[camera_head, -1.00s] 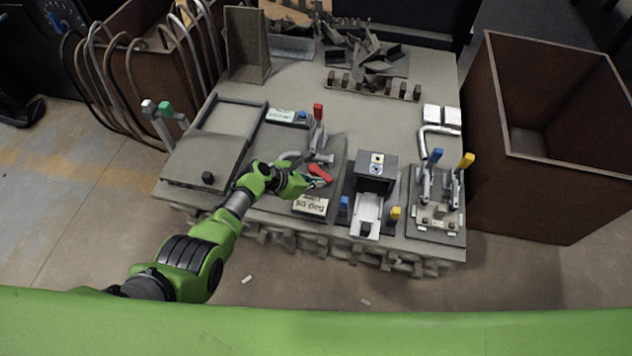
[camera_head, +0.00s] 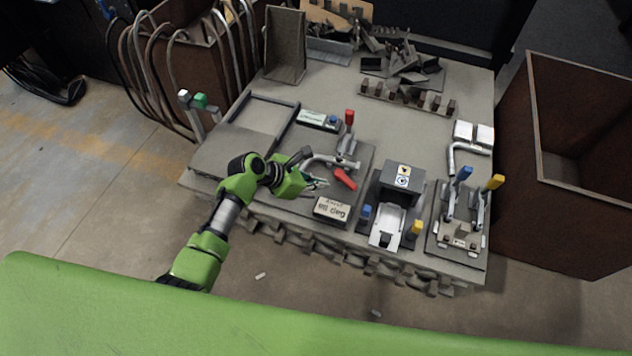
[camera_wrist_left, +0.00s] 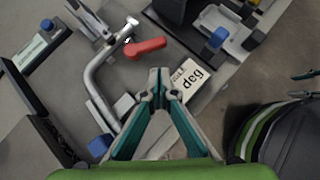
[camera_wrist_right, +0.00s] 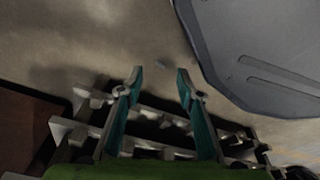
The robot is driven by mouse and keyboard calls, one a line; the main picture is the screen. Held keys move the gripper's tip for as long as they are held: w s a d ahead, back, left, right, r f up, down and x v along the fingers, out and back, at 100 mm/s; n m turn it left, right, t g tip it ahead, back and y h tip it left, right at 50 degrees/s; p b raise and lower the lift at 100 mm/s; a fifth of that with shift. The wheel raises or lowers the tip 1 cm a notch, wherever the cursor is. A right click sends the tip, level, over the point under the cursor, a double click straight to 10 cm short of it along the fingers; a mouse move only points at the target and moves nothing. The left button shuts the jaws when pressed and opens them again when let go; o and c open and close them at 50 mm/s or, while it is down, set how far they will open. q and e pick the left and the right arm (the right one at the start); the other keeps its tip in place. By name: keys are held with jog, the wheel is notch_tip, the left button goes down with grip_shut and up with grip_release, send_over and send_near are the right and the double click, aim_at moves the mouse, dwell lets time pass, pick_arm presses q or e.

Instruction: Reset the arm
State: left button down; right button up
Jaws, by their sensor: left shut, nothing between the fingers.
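The bending fixture has a bent grey metal tube arm (camera_head: 322,160) and a red handle (camera_head: 345,178). Behind it stands an upright red-tipped lever (camera_head: 349,118). A white "deg" label block (camera_head: 332,208) sits in front. My left gripper (camera_head: 322,184) is shut and empty, just left of the red handle and apart from it. In the left wrist view its closed tips (camera_wrist_left: 160,76) lie below the red handle (camera_wrist_left: 145,46) and left of the label (camera_wrist_left: 187,77). The tube (camera_wrist_left: 93,85) passes to their left. My right gripper (camera_wrist_right: 160,73) is open and empty, seen only in its wrist view.
Right of the fixture are a grey-and-white device (camera_head: 389,219) and a plate with blue and yellow levers (camera_head: 459,232). A slotted rack (camera_head: 407,97) and loose metal parts lie behind. A large brown bin (camera_head: 520,190) stands right of the table.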

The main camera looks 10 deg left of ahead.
pick_arm(q)
jog(key=shift+v, duration=0.85)
